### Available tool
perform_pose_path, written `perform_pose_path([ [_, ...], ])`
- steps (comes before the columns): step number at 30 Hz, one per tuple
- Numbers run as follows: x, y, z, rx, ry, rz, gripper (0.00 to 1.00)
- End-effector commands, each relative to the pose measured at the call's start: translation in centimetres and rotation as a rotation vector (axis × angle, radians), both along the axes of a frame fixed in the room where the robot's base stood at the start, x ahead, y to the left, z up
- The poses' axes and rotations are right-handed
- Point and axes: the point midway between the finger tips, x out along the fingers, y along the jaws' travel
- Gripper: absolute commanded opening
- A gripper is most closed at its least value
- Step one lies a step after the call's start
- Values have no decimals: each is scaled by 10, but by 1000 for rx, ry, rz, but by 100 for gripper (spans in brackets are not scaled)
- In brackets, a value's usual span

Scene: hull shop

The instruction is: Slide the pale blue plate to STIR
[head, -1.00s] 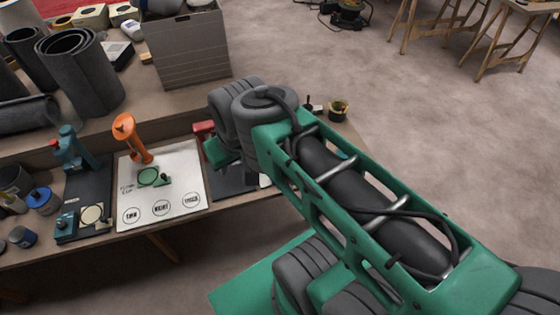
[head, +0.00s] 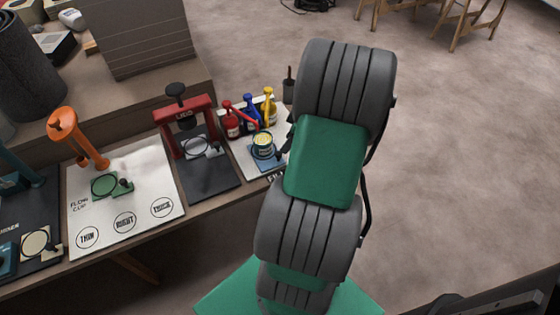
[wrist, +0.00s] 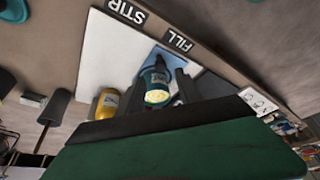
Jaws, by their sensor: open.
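The pale blue plate (head: 263,167) lies on a white board (head: 243,158) at the bench's right part, with a tin (head: 263,146) standing on it. In the wrist view the plate (wrist: 192,69) is beside the FILL label (wrist: 178,40), and the STIR label (wrist: 127,11) is to its left. My gripper (wrist: 160,90) is open, with dark fingers left and right of the tin (wrist: 156,84). I cannot tell whether they touch anything. In the head view my arm hides most of the gripper and the STIR label.
Red, blue and yellow bottles (head: 250,110) stand behind the plate. A red press (head: 187,125) is to the left, then the flow cup board (head: 130,195) with an orange stand (head: 75,135). In the wrist view a yellow bottle (wrist: 106,104) is left of the fingers.

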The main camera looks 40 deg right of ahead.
Motion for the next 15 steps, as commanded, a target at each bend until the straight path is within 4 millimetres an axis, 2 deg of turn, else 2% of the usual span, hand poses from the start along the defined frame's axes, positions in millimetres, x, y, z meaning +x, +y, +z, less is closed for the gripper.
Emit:
perform_pose_path([
  [9,19,13,-50,1,3,5,42],
  [15,26,15,-65,-2,1,3,42],
])
